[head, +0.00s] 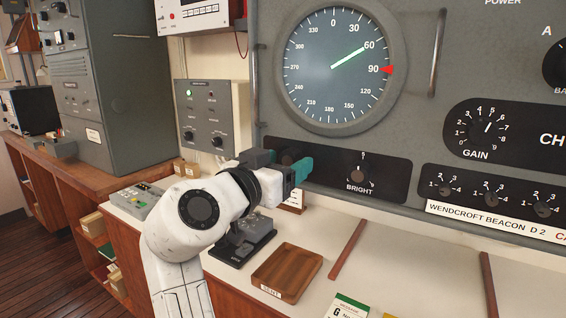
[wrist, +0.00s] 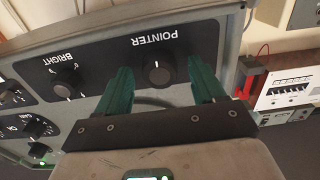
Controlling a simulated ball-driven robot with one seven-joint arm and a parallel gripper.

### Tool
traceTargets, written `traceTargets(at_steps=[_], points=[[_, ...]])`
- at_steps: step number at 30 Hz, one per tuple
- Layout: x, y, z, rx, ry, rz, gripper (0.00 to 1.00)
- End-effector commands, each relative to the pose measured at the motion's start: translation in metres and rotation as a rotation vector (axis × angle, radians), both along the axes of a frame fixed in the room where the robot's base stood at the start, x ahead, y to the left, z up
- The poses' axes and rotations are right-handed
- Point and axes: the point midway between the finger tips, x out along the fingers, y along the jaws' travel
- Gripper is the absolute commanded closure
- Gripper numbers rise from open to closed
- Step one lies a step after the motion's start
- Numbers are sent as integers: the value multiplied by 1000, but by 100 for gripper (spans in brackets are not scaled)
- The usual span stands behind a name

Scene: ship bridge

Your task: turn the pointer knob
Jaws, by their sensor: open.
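The pointer knob (wrist: 158,73) is a round black knob with a white index line, under the label POINTER, which reads upside down in the wrist view. It is on a black strip panel below the round dial (head: 334,67). In the head view my gripper and wrist cover most of that spot. My gripper (head: 303,170) has teal fingers. In the wrist view my gripper (wrist: 159,68) is open, with one finger on each side of the knob and visible gaps between. Nothing is held. Whether the fingertips reach as deep as the knob is unclear. The dial's green hand points near 60.
The BRIGHT knob (head: 358,175) sits to the right on the same strip. The GAIN knob (head: 487,127) and several smaller knobs are farther right. A vertical handle (head: 438,52) stands out beside the dial. Below are a wooden tray (head: 287,275) and a black desk device (head: 243,243).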

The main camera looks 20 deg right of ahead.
Motion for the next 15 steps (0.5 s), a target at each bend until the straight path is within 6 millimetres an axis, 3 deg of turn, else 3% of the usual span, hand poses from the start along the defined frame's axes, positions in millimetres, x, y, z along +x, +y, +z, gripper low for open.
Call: traceTargets(at_steps=[4, 15], points=[[0, 0, 0, 0, 0, 0, 32], [0, 0, 0, 0, 0, 0, 68]])
